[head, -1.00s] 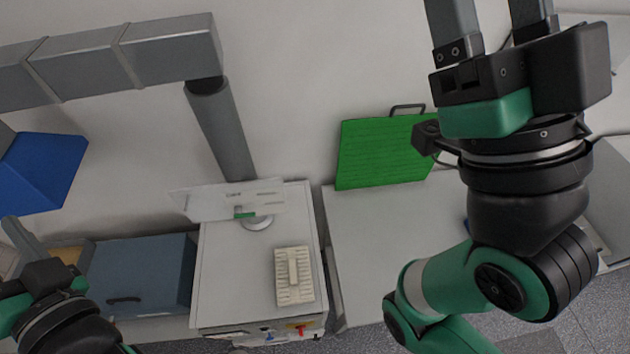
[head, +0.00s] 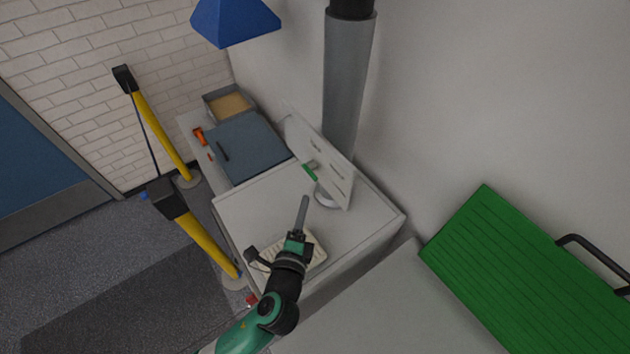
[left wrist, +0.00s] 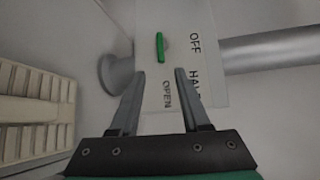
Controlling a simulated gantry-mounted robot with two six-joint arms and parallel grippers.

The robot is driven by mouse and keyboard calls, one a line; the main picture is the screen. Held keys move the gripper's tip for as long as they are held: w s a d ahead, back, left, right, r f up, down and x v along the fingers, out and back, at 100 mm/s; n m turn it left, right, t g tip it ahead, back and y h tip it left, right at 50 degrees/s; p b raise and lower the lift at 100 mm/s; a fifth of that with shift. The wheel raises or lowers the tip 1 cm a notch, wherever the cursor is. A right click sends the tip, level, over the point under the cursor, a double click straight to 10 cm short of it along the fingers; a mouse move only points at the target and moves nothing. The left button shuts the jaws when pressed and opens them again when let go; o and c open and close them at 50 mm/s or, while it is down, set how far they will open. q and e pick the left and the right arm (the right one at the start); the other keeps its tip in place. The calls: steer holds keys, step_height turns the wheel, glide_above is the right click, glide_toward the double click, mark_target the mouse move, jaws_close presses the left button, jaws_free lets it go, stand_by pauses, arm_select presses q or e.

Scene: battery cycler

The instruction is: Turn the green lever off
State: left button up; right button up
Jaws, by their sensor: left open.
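The green lever (head: 311,172) is on the front of a white panel (head: 342,182) standing on the white cabinet (head: 257,204). In the left wrist view, the lever (left wrist: 160,46) is a narrow bar upright in the picture, its lower end toward the word OPEN. The word OFF is to its right, with a partly hidden word beginning HAL below that. My left gripper (left wrist: 160,73) is open and empty, its fingertips framing the panel just short of the lever. In the head view, my left gripper (head: 304,203) points at the panel. My right gripper is out of view.
A beige slotted block (left wrist: 35,100) is left of the gripper on the cabinet top. A grey duct (head: 348,85) rises behind the panel. A blue-grey box (head: 250,145), yellow posts (head: 160,135) and a green board (head: 510,260) stand around.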

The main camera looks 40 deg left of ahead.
arm_select(q)
steer(key=b+x, duration=0.1)
steer(key=x, duration=1)
steer(key=shift+w, duration=0.15)
jaws_close()
